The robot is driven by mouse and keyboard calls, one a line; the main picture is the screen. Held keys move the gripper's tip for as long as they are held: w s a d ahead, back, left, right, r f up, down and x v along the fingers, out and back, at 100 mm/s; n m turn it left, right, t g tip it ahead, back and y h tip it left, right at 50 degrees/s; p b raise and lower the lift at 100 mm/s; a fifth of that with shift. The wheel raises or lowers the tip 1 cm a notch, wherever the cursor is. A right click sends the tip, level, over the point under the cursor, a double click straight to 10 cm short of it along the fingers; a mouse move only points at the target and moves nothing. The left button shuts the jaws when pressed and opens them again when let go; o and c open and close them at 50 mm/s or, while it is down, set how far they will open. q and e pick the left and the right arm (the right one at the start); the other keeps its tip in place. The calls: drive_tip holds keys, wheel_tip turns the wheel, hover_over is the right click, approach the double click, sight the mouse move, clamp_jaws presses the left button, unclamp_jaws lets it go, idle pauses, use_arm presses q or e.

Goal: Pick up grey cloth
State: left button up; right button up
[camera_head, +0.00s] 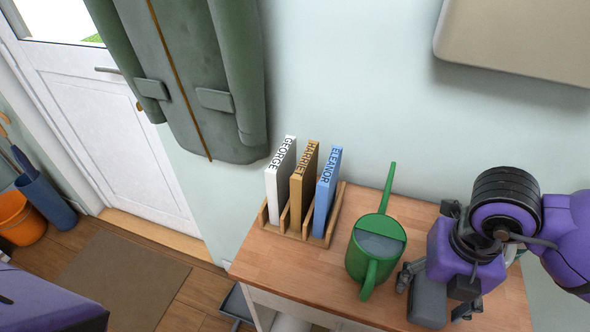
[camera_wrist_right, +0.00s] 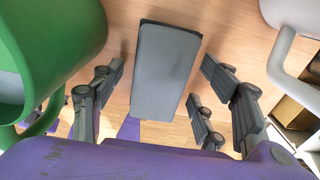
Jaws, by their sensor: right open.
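The grey cloth (camera_head: 428,304) shows as a flat-sided grey rectangular shape at the front of the wooden table, partly behind my right gripper (camera_head: 437,290) in the head view. In the right wrist view the cloth (camera_wrist_right: 165,72) is long and dark-topped, lying between the spread fingers of my right gripper (camera_wrist_right: 166,95). Gaps show between the cloth and the fingers on both sides. The gripper is open and empty. My left gripper is not in view.
A green watering can (camera_head: 375,245) stands left of my right gripper, close to it in the wrist view (camera_wrist_right: 45,60). A wooden rack (camera_head: 333,222) holds three named books on the table (camera_head: 275,255). A pale handled vessel (camera_wrist_right: 287,50) stands right of the fingers.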

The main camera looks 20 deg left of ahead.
drive_tip(key=shift+f, duration=0.1)
drive_tip(key=shift+c, duration=0.3)
drive_tip(key=c, duration=1.3)
